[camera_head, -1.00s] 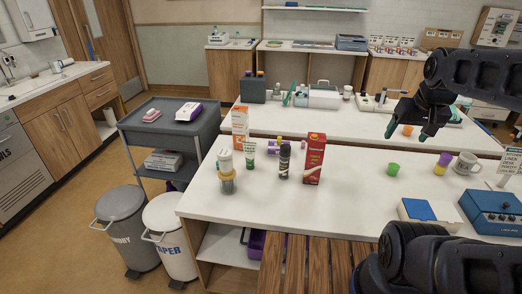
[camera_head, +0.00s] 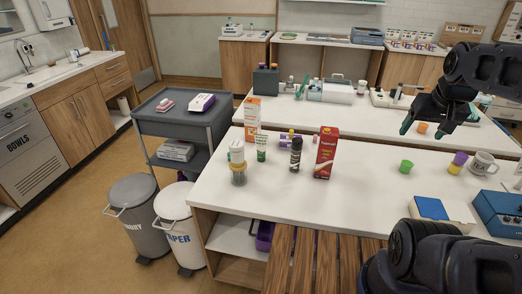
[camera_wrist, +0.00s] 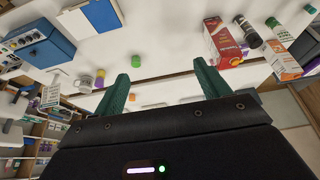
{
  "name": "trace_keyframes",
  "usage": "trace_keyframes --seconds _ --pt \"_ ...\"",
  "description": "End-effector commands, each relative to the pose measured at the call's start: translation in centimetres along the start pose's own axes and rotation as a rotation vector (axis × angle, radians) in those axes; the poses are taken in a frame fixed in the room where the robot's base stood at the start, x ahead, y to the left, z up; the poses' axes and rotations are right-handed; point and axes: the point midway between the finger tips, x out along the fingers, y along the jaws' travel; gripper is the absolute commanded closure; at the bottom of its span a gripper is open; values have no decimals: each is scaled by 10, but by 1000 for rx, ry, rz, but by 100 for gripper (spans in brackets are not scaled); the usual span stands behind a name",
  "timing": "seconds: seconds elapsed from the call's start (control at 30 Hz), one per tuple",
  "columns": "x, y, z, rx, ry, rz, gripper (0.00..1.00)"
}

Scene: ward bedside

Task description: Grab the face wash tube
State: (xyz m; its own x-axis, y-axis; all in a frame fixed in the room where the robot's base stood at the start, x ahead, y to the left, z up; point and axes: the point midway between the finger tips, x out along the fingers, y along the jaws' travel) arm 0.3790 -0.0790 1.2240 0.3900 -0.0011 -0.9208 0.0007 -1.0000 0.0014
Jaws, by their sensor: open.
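A small white and green tube (camera_head: 261,148), which looks like the face wash tube, stands upright on the near white counter (camera_head: 350,205). It is between an orange and white box (camera_head: 252,117) and a dark spray can (camera_head: 296,154). It seems to show also in the wrist view (camera_wrist: 279,30) at the upper right, beside the box. My gripper (camera_head: 423,130) is open and empty, raised over the counters at the right, well to the right of the tube. In the wrist view its two green fingers (camera_wrist: 160,72) are spread apart with nothing held between them.
A red carton (camera_head: 326,153) stands right of the can. A clear jar (camera_head: 238,172) stands in front left of the tube, and purple items (camera_head: 290,136) lie behind. A green cup (camera_head: 406,166), mug (camera_head: 484,163) and blue device (camera_head: 500,213) are at the right. The counter's middle is fairly clear.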

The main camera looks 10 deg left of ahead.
Motion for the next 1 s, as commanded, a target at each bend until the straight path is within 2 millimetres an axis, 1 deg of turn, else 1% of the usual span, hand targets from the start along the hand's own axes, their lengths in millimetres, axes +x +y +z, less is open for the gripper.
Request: trace_keyframes --seconds 0.13,0.17,0.2,0.3,0.57,0.67,0.77,0.87,1.0 --pt "0 0 0 0 0 0 25" --pt "0 0 0 0 0 0 27" --pt "0 0 0 0 0 0 35" --pt "0 0 0 0 0 0 53" --pt "0 0 0 1 0 0 53" --pt "0 -2 -6 15 -5 -5 53" --pt "1 -8 -19 59 -19 -16 53" --pt "5 -19 -40 129 -42 -29 53" --pt "12 -38 -73 243 -78 -45 53"
